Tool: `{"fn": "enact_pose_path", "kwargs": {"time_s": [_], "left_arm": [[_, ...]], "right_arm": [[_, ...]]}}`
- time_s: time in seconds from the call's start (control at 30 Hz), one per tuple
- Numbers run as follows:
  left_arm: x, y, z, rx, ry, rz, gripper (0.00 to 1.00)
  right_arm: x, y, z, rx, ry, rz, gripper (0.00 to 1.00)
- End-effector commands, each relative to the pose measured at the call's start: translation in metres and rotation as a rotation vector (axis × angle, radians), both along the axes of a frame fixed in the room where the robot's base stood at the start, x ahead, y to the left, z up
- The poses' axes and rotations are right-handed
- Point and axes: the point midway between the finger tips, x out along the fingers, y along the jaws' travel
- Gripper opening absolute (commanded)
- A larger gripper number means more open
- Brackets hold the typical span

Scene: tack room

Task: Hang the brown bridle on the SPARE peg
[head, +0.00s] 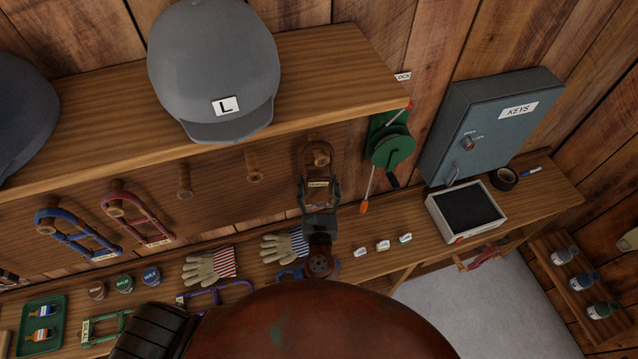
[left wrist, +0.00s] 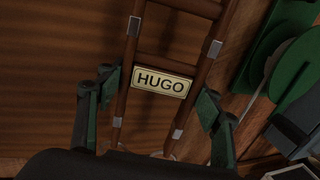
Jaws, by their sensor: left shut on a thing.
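The brown bridle (head: 318,160) hangs upright below the shelf edge, and its top loop is at or around a peg at the right end of the row. I cannot tell whether the peg bears it. In the left wrist view its side straps and crossbars (left wrist: 178,62) show, with a plate reading HUGO. My left gripper (head: 320,192) is shut on its lower part, and in the left wrist view the fingers (left wrist: 157,95) flank the straps. Two bare wooden pegs (head: 254,165) (head: 184,181) are to the left. No SPARE label is readable. My right gripper is not in view.
A shelf (head: 325,70) with grey caps (head: 215,65) overhangs the pegs. A green reel (head: 393,148) with a crank is close right of the bridle. Blue (head: 75,238) and red-brown (head: 140,215) bridles hang left. Gloves (head: 210,267) lie on the bench below. A key cabinet (head: 490,120) stands right.

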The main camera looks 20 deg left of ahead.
Motion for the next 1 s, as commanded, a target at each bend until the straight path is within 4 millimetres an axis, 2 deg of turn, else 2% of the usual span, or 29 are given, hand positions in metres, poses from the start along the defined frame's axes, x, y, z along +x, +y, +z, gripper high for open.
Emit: {"fn": "enact_pose_path", "kwargs": {"time_s": [0.23, 0.27, 0.5, 0.83, 1.0], "left_arm": [[0.000, 0.000, 0.002, 0.000, -0.003, 0.000, 0.17], [0.000, 0.000, 0.002, 0.000, -0.003, 0.000, 0.62], [0.000, 0.000, 0.001, -0.001, -0.001, 0.000, 0.79], [-0.001, 0.000, -0.001, -0.001, 0.003, 0.000, 0.81], [-0.018, -0.006, -0.002, -0.002, 0.003, 0.000, 0.81]], "right_arm": [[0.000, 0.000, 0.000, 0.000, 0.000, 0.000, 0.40], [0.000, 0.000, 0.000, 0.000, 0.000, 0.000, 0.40], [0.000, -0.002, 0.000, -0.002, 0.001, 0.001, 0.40], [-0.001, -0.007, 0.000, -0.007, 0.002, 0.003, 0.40], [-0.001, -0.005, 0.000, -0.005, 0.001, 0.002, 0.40]]}}
